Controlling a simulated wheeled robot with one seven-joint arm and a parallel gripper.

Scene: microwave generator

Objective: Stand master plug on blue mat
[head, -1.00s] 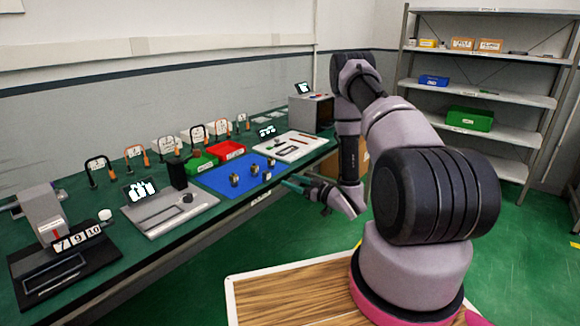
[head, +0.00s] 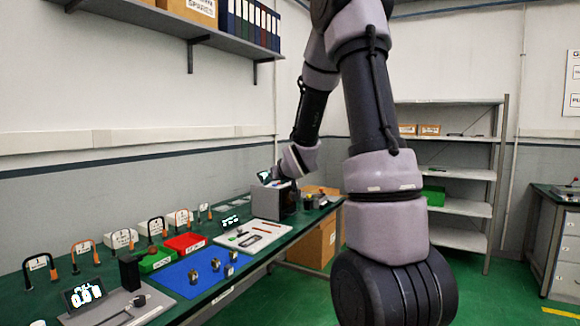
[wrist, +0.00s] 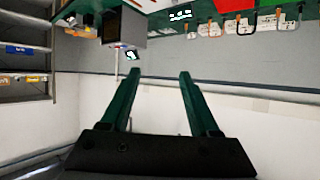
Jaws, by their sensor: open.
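The blue mat (head: 183,283) lies on the green bench in the head view. Several small metal plugs stand on or by it, among them a plug (head: 216,264), another plug (head: 193,277) and one near the mat's far right edge (head: 233,256). I cannot tell which is the master plug. My gripper (wrist: 160,75) shows in the wrist view with its two green fingers apart and nothing between them. In the head view its fingers are hidden; my wrist is near the grey box, well beyond the mat.
The grey box (head: 273,203) stands at the bench's far end. A white tray (head: 252,238) with tools, a red bin (head: 186,243) and a green bin (head: 156,261) are near the mat. Padlock-like stands line the back. A shelf (head: 200,42) hangs above.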

